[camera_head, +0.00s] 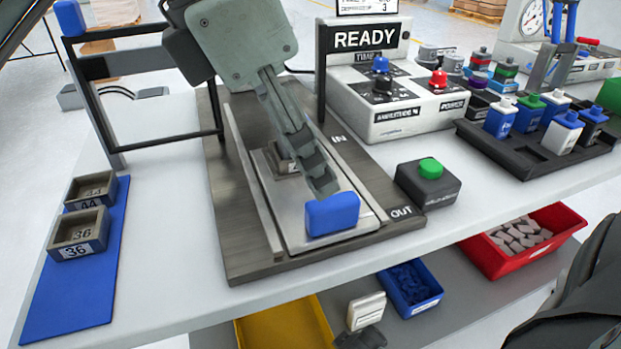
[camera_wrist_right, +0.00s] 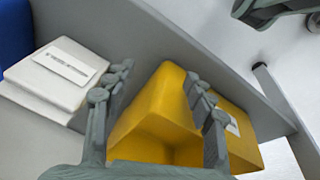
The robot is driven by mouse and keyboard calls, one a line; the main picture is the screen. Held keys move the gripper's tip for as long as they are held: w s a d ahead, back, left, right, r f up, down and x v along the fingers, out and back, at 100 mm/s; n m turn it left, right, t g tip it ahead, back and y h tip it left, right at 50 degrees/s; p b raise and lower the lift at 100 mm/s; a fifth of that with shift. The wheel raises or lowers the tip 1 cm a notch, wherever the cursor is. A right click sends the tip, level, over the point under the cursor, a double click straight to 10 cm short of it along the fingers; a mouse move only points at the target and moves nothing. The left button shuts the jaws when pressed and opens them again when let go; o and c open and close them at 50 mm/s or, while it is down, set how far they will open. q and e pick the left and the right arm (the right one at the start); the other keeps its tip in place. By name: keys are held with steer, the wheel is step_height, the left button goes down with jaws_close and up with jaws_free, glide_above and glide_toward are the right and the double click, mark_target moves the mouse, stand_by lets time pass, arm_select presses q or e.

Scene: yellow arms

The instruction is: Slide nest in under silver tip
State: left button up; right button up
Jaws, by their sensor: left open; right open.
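The nest is a silver sliding plate (camera_head: 291,222) with a blue block handle (camera_head: 332,214) at its front end, towards the OUT label on the dark base (camera_head: 245,262). A small dark numbered holder sits on the plate, partly hidden by my fingers. My left gripper (camera_head: 318,178) is open, pointing down over the plate, with its fingertips at the back of the blue handle; contact cannot be told. I cannot make out the silver tip; my left arm covers the area towards IN. My right gripper (camera_wrist_right: 160,95) is open and empty above the lower shelf.
A green button box (camera_head: 429,184) stands right of the base. A blue mat (camera_head: 72,295) with two numbered holders lies left. A READY display, control box (camera_head: 410,110) and bottle rack (camera_head: 540,150) stand behind. A yellow bin (camera_wrist_right: 170,120) and white box (camera_wrist_right: 60,75) are below.

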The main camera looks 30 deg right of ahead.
mark_target(331, 200)
arm_select(q)
steer(key=x, duration=0.7)
steer(key=shift+s+d+f, duration=0.1)
steer(key=shift+s+f, duration=0.05)
steer(key=shift+s, duration=0.15)
jaws_close()
